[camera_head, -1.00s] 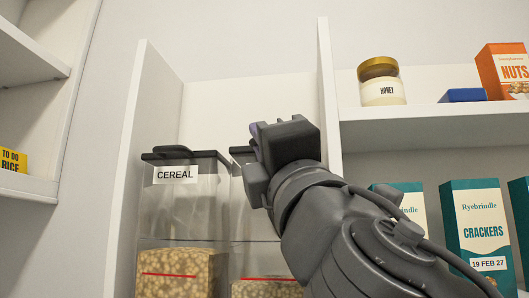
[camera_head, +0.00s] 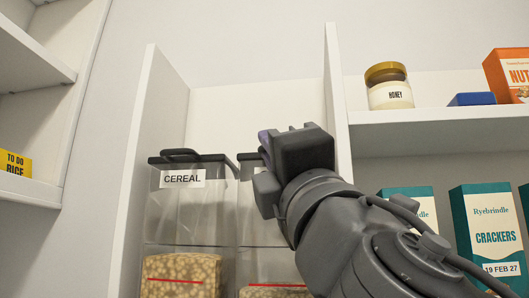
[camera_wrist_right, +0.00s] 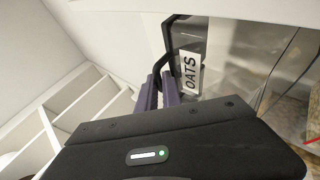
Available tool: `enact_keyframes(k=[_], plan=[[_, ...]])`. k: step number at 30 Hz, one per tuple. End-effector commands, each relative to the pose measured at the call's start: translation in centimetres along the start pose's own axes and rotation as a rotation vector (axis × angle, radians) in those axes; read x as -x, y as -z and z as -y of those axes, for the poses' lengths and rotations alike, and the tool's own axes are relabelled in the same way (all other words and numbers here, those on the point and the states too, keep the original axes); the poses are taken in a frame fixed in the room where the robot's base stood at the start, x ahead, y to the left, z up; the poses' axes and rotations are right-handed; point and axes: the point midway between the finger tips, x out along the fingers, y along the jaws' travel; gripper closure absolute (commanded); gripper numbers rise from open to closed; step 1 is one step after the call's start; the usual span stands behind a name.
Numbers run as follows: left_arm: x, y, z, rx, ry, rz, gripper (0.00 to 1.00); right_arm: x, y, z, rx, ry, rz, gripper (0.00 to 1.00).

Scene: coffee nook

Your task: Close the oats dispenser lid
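The oats dispenser (camera_wrist_right: 207,36) is a clear bin with a white OATS label (camera_wrist_right: 190,72) in the right wrist view. A dark edge or handle (camera_wrist_right: 168,38) runs along it by the label; I cannot tell how far the lid is open. In the head view, the partly hidden dispenser right of the cereal bin shows a dark lid edge (camera_head: 247,157) behind my right gripper (camera_head: 265,138). My left gripper is out of view.
The cereal dispenser (camera_head: 190,210), with a dark lid, stands to the left in the same cubby. A white divider (camera_head: 337,110) rises close right of my gripper. Honey (camera_head: 390,90) and cracker boxes (camera_head: 488,230) sit on the right shelves. Open space lies above the dispensers.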

Motion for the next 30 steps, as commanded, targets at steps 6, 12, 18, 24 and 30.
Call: enact_keyframes(k=[6,12,18,24,30], plan=[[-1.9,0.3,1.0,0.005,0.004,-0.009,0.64,4.5,0.9,1.1,-0.003,0.018,-0.007,0.82],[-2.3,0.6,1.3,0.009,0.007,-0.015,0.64,6.7,0.9,0.8,-0.004,0.016,-0.008,0.82],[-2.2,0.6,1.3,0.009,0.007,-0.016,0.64,6.8,0.8,0.7,-0.004,0.015,-0.009,0.82],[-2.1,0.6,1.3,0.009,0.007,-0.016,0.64,6.8,0.8,0.6,-0.004,0.014,-0.009,0.82],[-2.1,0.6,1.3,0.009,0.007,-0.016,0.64,6.8,0.8,0.6,-0.003,0.014,-0.009,0.82]])
